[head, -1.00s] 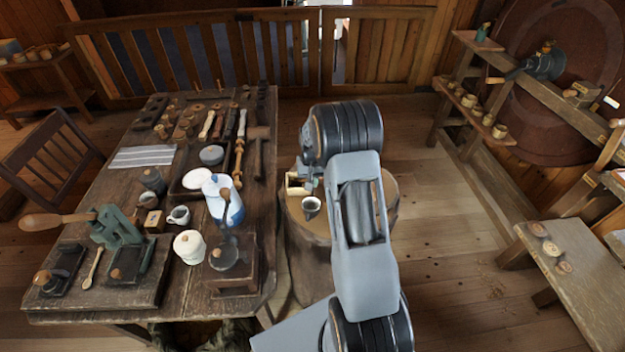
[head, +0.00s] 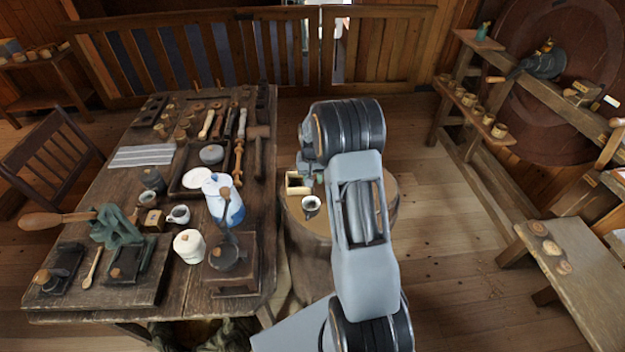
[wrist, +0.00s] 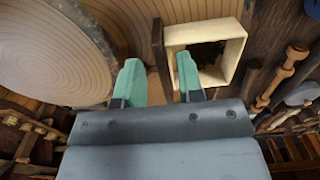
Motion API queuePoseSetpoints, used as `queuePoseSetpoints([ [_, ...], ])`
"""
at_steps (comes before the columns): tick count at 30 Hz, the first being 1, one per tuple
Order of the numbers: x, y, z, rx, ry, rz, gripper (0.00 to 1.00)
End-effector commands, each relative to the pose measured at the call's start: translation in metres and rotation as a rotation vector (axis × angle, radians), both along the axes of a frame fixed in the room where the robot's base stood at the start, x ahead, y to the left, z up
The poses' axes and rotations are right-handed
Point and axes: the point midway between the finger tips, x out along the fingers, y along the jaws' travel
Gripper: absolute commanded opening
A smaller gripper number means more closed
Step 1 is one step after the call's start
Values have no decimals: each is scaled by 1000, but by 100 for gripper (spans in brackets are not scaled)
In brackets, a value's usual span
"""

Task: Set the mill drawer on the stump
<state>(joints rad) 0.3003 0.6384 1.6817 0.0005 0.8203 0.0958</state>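The mill drawer is a small open box of pale wood with a dark front board. In the wrist view the drawer (wrist: 236,48) is right of centre, its opening facing the camera. My gripper (wrist: 160,75) has two green fingers, one each side of the drawer's front; the right fingertip overlaps the box's inner side. In the head view the drawer (head: 292,190) shows left of my wrist, by the left edge of the stump (head: 345,215). The round stump top (wrist: 45,45) also fills the wrist view's upper left.
A small grey cup (head: 311,206) shows at the stump's near left, just below the drawer. The cluttered workbench (head: 262,215) stands left of the stump, with the mill (head: 232,262) at its near corner. My arm hides much of the stump's right side.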

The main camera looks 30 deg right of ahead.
Motion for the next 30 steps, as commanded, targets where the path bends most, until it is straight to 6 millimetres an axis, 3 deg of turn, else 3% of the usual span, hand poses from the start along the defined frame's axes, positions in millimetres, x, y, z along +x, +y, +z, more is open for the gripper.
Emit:
queuePoseSetpoints([
  [12,0,0,77,-1,-3,0,35],
  [22,-5,6,116,-4,-12,12,35],
  [26,-26,31,145,-18,-58,62,35],
  [30,-71,69,179,-37,-135,147,35],
])
